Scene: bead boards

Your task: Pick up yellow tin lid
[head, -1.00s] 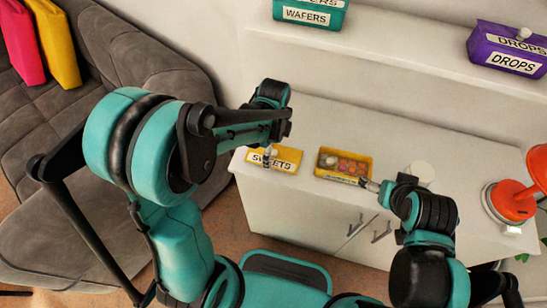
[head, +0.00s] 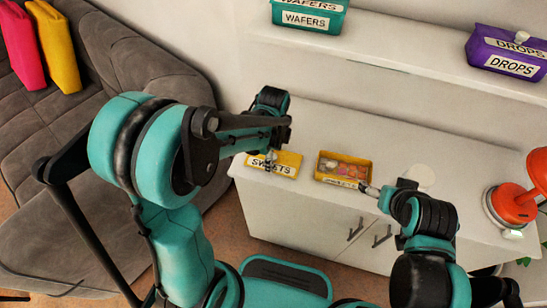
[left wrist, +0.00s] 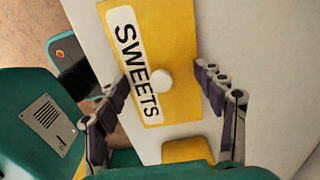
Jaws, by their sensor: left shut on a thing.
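The yellow tin lid (head: 288,159) has a white SWEETS label and a white round knob. It lies at the front left of the white cabinet top, and part of its label is hidden by my left gripper (head: 270,160). In the left wrist view the lid (left wrist: 178,40) lies between the two fingers of my left gripper (left wrist: 165,85), which is shut on it across its edges. I cannot tell if it is clear of the surface. The open yellow tin (head: 366,171) holds several round sweets. My right gripper (head: 371,191) is at the tin's front right corner; its fingers are too small to read.
The white cabinet top (head: 340,125) is free behind the tin and lid. A white round thing (head: 421,175) lies right of the tin, and an orange lamp (head: 512,203) stands at the right. A teal WAFERS tin (head: 310,17) and purple DROPS tin (head: 508,52) are on the ledge.

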